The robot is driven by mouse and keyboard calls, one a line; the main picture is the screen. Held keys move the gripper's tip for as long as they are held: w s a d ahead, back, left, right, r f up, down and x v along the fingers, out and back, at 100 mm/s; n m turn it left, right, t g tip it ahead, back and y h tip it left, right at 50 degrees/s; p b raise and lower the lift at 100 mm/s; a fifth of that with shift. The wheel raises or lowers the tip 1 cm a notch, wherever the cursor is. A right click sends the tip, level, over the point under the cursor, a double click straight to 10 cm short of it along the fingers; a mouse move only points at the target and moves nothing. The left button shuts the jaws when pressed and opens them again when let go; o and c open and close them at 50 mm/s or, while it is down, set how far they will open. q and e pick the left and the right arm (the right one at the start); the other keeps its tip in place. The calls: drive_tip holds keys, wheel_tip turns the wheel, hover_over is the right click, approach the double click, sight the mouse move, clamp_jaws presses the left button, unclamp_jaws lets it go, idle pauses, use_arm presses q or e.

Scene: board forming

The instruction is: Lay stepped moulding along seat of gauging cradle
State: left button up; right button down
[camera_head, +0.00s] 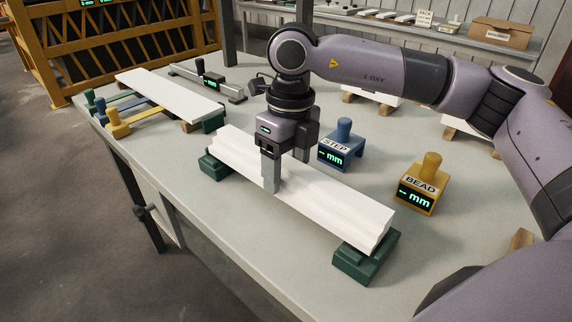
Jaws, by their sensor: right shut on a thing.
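The white stepped moulding (335,205) lies lengthwise over the gauging cradle, whose green blocks show at the near right end (366,258) and the far left end (213,165). The moulding's ends are at the two blocks; I cannot tell whether it rests fully in them. My right gripper (282,180) comes down from above and is shut on the moulding near its middle. The far finger is partly hidden behind the moulding. My left gripper is not in view.
A blue STEP gauge (342,150) and a yellow BEAD gauge (422,190) stand right of the moulding. Another white board (165,95) lies at the back left beside coloured handled tools (118,122). A grey bar tool (210,82) lies behind. The table's left front is clear.

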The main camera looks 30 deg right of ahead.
drive_tip(key=shift+f+b, duration=0.3)
drive_tip(key=shift+f, duration=0.15)
idle(0.4)
drive_tip(key=shift+c, duration=0.8)
unclamp_jaws()
drive_tip(key=shift+o, duration=0.8)
drive_tip(key=r, duration=0.7)
drive_tip(key=shift+d, duration=0.25)
